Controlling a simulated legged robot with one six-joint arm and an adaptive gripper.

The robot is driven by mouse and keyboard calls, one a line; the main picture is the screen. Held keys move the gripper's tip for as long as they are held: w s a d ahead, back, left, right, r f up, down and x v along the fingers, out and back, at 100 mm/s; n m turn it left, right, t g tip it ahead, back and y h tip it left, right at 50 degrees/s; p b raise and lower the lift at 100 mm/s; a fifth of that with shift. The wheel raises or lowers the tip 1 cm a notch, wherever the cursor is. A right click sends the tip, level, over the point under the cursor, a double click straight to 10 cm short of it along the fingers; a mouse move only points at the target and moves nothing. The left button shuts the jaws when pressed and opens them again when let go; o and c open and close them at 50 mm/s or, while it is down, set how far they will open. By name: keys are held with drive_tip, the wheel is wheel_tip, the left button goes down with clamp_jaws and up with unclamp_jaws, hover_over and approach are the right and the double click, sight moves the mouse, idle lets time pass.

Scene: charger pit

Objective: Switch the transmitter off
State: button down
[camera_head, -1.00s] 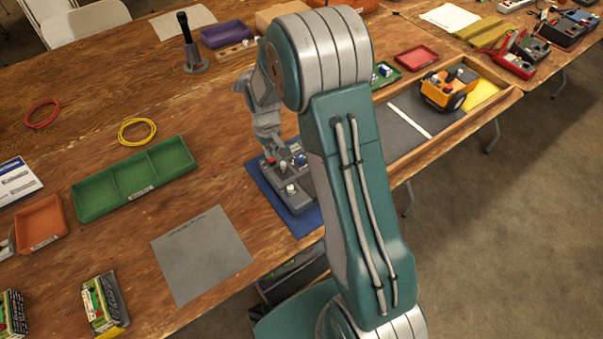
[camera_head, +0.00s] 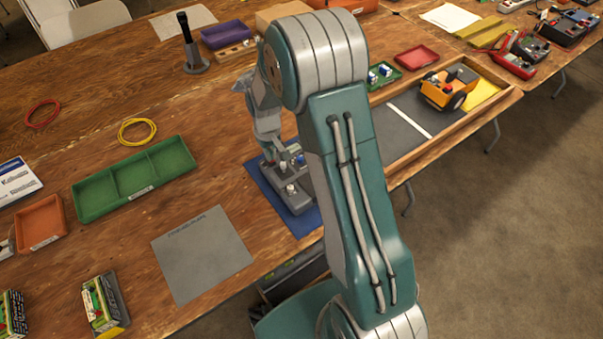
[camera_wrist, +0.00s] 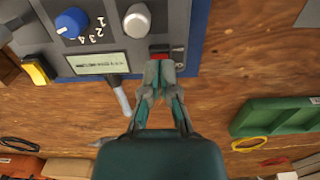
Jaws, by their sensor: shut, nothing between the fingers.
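The grey transmitter (camera_head: 296,196) lies on a blue mat (camera_head: 262,178) near the table's front edge, partly hidden by my arm. In the wrist view the transmitter (camera_wrist: 112,38) shows a blue numbered knob (camera_wrist: 71,22), a white knob (camera_wrist: 137,20), a small display (camera_wrist: 97,63) and a red switch (camera_wrist: 167,54) in a dark slot. My gripper (camera_wrist: 158,72) is shut and empty, its fingertips at the red switch; they seem to touch it, though exact contact is hard to tell. In the head view my gripper (camera_head: 274,158) is over the transmitter's far left part.
A green compartment tray (camera_head: 135,180) and grey sheet (camera_head: 202,255) lie left of the transmitter. A wood-edged bay with an orange vehicle (camera_head: 449,88) is to the right. A black upright post (camera_head: 186,42) stands behind.

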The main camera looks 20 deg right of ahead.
drive_tip(key=shift+f, duration=0.25)
drive_tip(key=shift+r, duration=3.55)
drive_tip(key=s+r+m+t, duration=0.2)
drive_tip(key=s+r+t, duration=0.2)
drive_tip(key=s+r, duration=1.4)
drive_tip(key=s+r+t, duration=0.1)
drive_tip(key=s+r, duration=0.1)
drive_tip(key=s, duration=0.6)
drive_tip(key=shift+r+t, duration=0.3)
drive_tip(key=shift+s, duration=0.1)
